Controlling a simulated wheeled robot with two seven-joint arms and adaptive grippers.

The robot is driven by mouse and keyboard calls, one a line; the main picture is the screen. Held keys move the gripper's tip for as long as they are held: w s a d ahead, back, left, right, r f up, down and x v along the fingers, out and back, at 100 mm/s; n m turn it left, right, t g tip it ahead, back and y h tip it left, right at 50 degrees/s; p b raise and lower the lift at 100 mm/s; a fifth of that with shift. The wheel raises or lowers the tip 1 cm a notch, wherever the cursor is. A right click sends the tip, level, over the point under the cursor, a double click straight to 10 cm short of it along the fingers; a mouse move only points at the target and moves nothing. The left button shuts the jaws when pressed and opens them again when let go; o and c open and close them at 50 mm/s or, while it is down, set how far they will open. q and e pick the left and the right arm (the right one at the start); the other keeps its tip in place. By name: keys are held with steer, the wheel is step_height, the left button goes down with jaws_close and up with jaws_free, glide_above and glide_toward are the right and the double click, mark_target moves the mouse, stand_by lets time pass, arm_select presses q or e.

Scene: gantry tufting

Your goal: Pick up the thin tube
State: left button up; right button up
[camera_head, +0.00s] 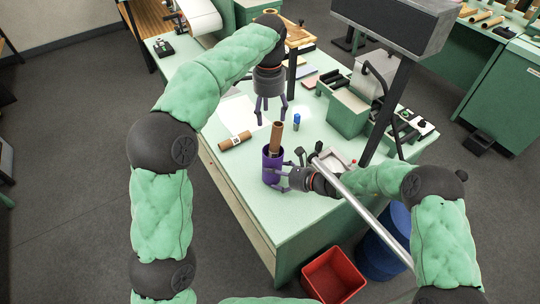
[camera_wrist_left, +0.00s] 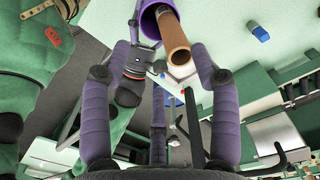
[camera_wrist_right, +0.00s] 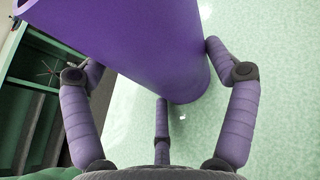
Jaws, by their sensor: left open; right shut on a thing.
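The thin tube (camera_head: 275,139) is brown and stands tilted inside a wider purple tube (camera_head: 272,164), its upper part sticking out. In the left wrist view the thin tube (camera_wrist_left: 171,37) shows its open end, and the purple tube (camera_wrist_left: 150,20) surrounds its far part. My left gripper (camera_head: 270,112) is open and empty, pointing down just above the thin tube. My right gripper (camera_head: 280,177) is shut on the purple tube from the right. In the right wrist view the purple tube (camera_wrist_right: 135,50) lies between the fingers; the thin tube is hidden there.
A brown roll with a white label (camera_head: 235,141) lies on the green table (camera_head: 225,172) to the left. A small blue-capped item (camera_head: 296,122) stands to the right. Green boxes (camera_head: 347,112) and a dark post are further right. A red bin (camera_head: 333,277) stands on the floor.

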arm_select(q)
glide_above(269, 154)
step_height(269, 154, down, 11)
steer(key=shift+f, duration=0.2)
jaws_close()
stand_by(0.5)
